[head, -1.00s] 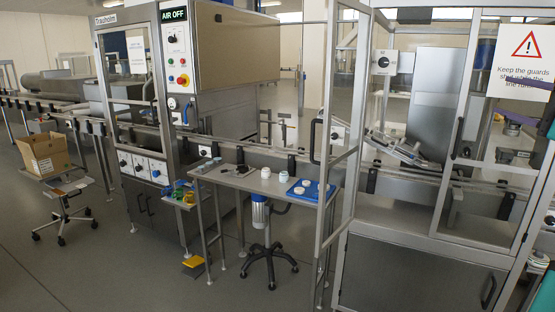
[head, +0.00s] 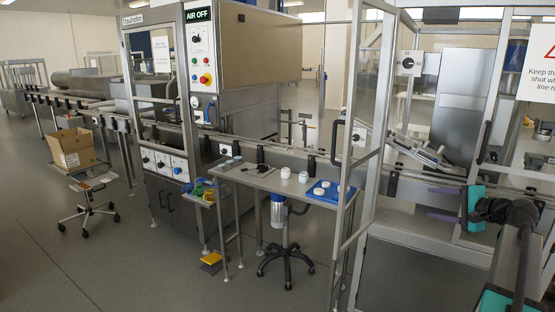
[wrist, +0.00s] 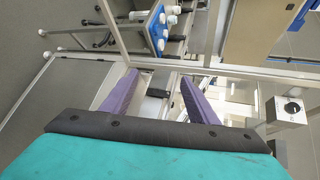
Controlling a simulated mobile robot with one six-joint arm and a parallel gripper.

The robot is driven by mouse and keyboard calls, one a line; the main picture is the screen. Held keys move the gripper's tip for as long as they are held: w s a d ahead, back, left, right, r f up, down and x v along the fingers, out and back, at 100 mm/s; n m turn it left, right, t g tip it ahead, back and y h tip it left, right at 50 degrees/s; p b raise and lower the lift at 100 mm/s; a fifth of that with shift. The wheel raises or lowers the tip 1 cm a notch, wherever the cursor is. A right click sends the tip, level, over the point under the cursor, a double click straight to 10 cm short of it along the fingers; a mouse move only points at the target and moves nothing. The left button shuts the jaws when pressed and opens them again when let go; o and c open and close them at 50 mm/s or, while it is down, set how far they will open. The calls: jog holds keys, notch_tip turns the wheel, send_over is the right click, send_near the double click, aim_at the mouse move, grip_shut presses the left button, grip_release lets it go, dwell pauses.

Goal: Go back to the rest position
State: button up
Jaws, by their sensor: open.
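My gripper (head: 436,203) shows at the right of the head view, with its two purple fingers pointing left in front of the guarded machine frame. In the wrist view, my gripper (wrist: 158,77) has its fingers spread wide apart with nothing held between them. The gap shows only the background of metal frame and glass beyond. My teal and black arm runs down the right edge of the head view.
A small work table (head: 262,178) holds white jars (head: 285,173) and a blue tray (head: 316,197). An open guard door (head: 362,150) stands right of it. A cardboard box (head: 73,150) sits on a wheeled stand at left.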

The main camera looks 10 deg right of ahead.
jog(key=a+f+n+g, duration=0.1)
jog(key=a+f+g, duration=0.1)
jog(key=a+f, duration=0.7)
jog(key=a+f+n+g+y, duration=0.15)
jog(key=a+f, duration=0.35)
jog(key=f, duration=0.7)
jog(key=a+f+n+g, duration=0.25)
jog(key=a+f, duration=0.45)
jog(key=f, duration=0.4)
jog(key=s+a+f+n+g, duration=0.25)
jog(key=s+a+f, duration=0.25)
jog(key=a+f, duration=0.3)
jog(key=s+a+f+n+g, duration=0.1)
jog(key=s+a+f+g, duration=0.2)
jog(key=s+a+f, duration=0.5)
jog(key=s+a+f+n+g+h, duration=0.1)
jog(key=s+a+f+n+g, duration=0.1)
jog(key=s+f, duration=0.4)
jog(key=s+a+f+n+g+h, duration=0.2)
jog(key=s+f, duration=0.4)
jog(key=s, duration=0.5)
jog(key=s+a+f+n+g+h, duration=0.2)
jog(key=s+a+f+n+g, duration=0.1)
jog(key=s, duration=0.6)
notch_tip(320, 180, down, 3)
jog(key=shift+s+a+r+n, duration=0.1)
jog(key=shift+s+a+n, duration=0.25)
jog(key=shift+a+n, duration=0.5)
jog(key=shift+a+g, duration=0.25)
